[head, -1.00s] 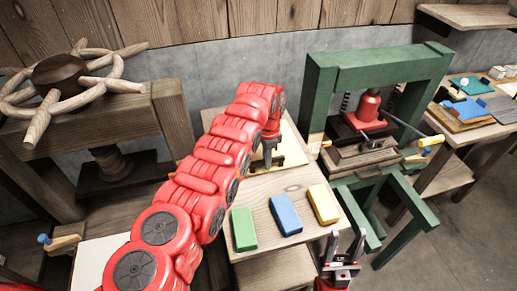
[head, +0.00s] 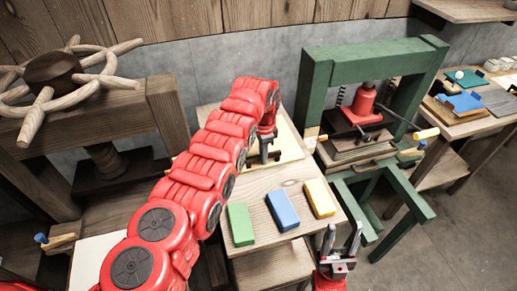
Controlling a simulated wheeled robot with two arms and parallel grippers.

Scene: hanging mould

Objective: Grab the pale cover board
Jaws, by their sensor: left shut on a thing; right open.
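A pale, cream-coloured board (head: 290,146) lies at the back of the wooden bench, largely hidden behind my red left arm. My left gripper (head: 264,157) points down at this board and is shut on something. Its fingertips are small and dark here, so the exact grip on the board is hard to see. The board looks flat and at bench height. My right gripper (head: 341,238) is open and empty, fingers up, just off the bench's front right corner. Another pale flat surface (head: 88,258) shows at the lower left, partly behind my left arm.
Green (head: 240,224), blue (head: 283,210) and yellow (head: 320,198) blocks lie on the wooden bench (head: 262,183). A green-framed press (head: 315,95) stands right of it. A large wooden screw press (head: 120,115) stands left. A side table (head: 490,128) holds boards.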

